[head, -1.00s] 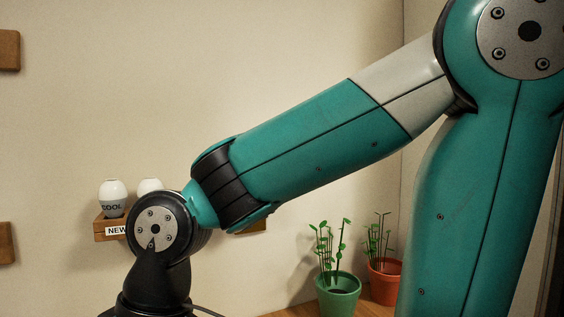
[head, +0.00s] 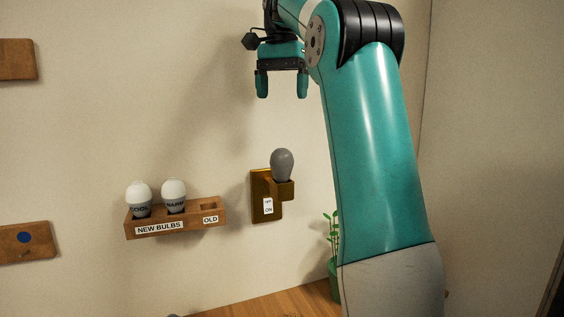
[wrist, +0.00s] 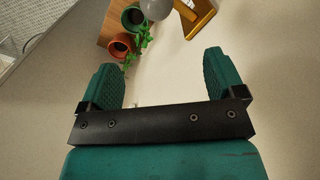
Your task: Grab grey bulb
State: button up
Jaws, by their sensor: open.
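The grey bulb (head: 282,164) stands upright in a brown wall fixture (head: 262,196) with a white switch label reading ON. My gripper (head: 282,88) is above the bulb in the head view, fingers pointing down, apart and empty. In the wrist view the bulb (wrist: 157,8) shows at the top edge, partly cut off, beyond the open gripper fingers (wrist: 165,80). Nothing lies between the fingers.
A wooden wall rack (head: 180,226) labelled NEW BULBS and OLD holds a COOL bulb (head: 139,198) and a WARM bulb (head: 174,195); its OLD slot looks empty. A green pot (wrist: 132,18) and an orange pot (wrist: 120,45) with plants stand on the wooden surface below.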

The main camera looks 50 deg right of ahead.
aim_at(283, 155)
notch_tip(283, 155, down, 11)
jog(key=f, duration=0.1)
jog(key=f+p, duration=0.2)
jog(key=f, duration=0.1)
jog(key=shift+s+a, duration=0.1)
jog(key=shift+s, duration=0.2)
jog(key=shift+f, duration=0.6)
jog(key=c, duration=1)
